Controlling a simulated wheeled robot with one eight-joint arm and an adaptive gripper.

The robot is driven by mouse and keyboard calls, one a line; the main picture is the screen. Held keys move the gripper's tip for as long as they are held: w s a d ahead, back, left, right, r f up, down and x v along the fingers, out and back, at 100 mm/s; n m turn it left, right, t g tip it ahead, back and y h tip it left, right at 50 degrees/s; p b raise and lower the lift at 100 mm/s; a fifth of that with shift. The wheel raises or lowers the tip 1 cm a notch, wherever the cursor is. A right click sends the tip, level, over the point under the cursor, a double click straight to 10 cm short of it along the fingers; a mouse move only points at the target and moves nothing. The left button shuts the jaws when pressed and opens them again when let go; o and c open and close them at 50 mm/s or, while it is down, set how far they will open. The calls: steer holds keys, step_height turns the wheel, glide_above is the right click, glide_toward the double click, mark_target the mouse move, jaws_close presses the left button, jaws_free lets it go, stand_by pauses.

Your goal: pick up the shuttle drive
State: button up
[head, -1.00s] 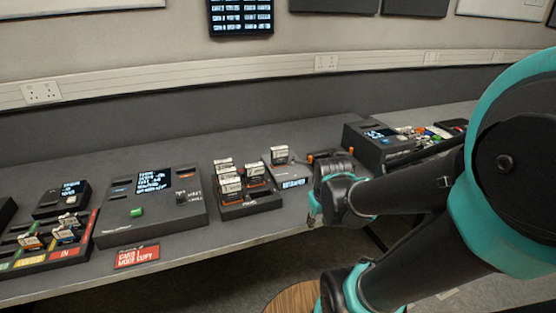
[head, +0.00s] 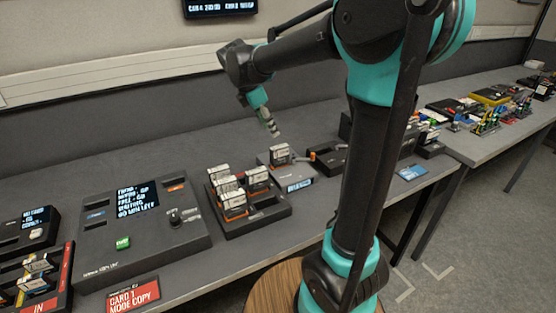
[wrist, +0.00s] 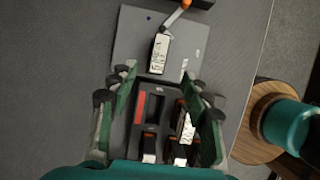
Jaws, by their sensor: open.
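My gripper (head: 270,127) is open and empty, pointing down above the table. In the wrist view its two dark-and-green fingers stand wide apart (wrist: 158,80). One white-labelled drive (head: 279,153) stands alone on a grey plate (head: 299,172) and shows just beyond the fingertips in the wrist view (wrist: 159,54). Several similar drives (head: 231,199) stand in a black slotted tray (head: 268,213). That tray (wrist: 154,113) lies between and below the fingers in the wrist view. The labels are too small to read, so I cannot tell which drive is the shuttle drive.
A black console (head: 147,219) with a screen and green button stands left of the tray. A red card sign (head: 133,294) lies at the table's front edge. A dark unit with an orange-ended part (head: 324,158) is right of the plate. A round wooden stool top (wrist: 262,118) is below.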

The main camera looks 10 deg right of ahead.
mark_target(283, 155)
steer(key=x, duration=1.5)
steer(key=shift+a, duration=0.15)
jaws_close()
